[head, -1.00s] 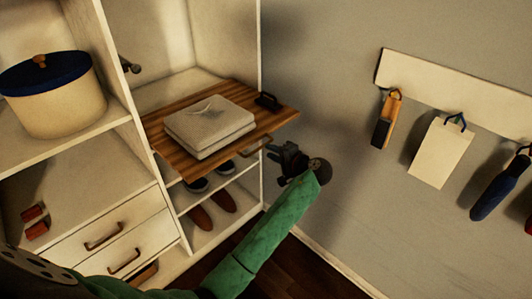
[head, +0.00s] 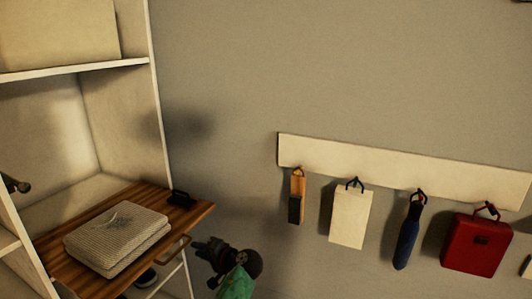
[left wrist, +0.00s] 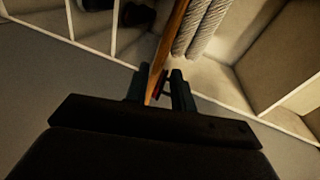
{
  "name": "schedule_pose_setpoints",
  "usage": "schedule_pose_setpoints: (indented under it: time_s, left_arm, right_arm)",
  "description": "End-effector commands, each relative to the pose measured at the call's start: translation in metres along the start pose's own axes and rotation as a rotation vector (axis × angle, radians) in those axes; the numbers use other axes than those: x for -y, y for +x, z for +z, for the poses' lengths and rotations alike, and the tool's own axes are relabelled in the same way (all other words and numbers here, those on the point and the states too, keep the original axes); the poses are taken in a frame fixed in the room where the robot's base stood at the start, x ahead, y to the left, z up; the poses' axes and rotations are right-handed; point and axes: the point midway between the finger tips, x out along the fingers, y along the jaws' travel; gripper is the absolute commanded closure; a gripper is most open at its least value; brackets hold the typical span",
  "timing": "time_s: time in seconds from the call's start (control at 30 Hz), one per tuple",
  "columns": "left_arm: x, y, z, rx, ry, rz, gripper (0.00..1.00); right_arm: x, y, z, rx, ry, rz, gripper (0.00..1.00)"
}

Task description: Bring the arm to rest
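My left gripper (head: 205,248) is at the lower middle of the head view, just right of the metal handle (head: 175,250) on a wooden pull-out board (head: 190,218). Its green sleeve is cut off by the bottom edge. In the left wrist view the two fingers (left wrist: 160,88) stand apart, with the handle and board edge (left wrist: 172,40) showing in the gap. I cannot tell whether the handle is between the fingers or beyond them. A folded grey cloth stack (head: 118,240) lies on the board.
The board sticks out of a white shelf unit (head: 158,120) on the left. On the wall, a white rail (head: 400,172) holds an orange-black brush (head: 297,197), a white tag-like item (head: 350,215), a blue umbrella-like item (head: 407,240) and a red bag (head: 476,244). The wall between is clear.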

Motion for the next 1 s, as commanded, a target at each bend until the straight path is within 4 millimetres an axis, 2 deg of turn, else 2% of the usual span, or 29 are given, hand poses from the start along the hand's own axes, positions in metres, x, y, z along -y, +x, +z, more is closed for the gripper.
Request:
schedule_pose_setpoints:
  time_s: [0.17, 0.37, 0.47, 0.53, 0.67, 0.7, 0.77, 0.87, 1.0]
  left_arm:
    - [-0.026, -0.001, -0.033, -0.162, -0.080, 0.109, 0.75]
    - [-0.073, -0.001, -0.071, -0.334, -0.190, 0.313, 0.75]
    - [-0.107, -0.003, -0.084, -0.405, -0.257, 0.447, 0.75]
    - [-0.141, -0.004, -0.082, -0.436, -0.299, 0.552, 0.75]
    - [-0.213, -0.011, -0.062, -0.451, -0.370, 0.748, 0.75]
    - [-0.236, -0.014, -0.052, -0.444, -0.388, 0.800, 0.75]
    - [-0.268, -0.018, -0.034, -0.429, -0.410, 0.874, 0.75]
    - [-0.319, -0.025, 0.001, -0.390, -0.439, 0.982, 0.75]
    - [-0.383, -0.036, 0.058, -0.319, -0.460, 1.102, 0.75]
  right_arm:
    - [0.000, 0.000, 0.000, 0.000, 0.000, 0.000, 0.64]
    - [0.000, 0.000, 0.001, 0.000, -0.001, 0.001, 0.64]
    - [-0.001, 0.001, 0.001, 0.001, -0.001, 0.001, 0.64]
    - [0.000, 0.001, 0.001, 0.001, -0.001, 0.001, 0.64]
    - [0.000, 0.001, 0.001, 0.001, -0.001, 0.001, 0.64]
    - [-0.001, 0.001, 0.001, 0.001, -0.001, 0.001, 0.64]
    - [0.000, 0.001, 0.002, 0.002, -0.001, 0.001, 0.64]
    - [0.000, 0.001, 0.002, 0.002, -0.001, 0.001, 0.64]
    - [0.000, 0.001, 0.002, 0.002, -0.001, 0.000, 0.64]
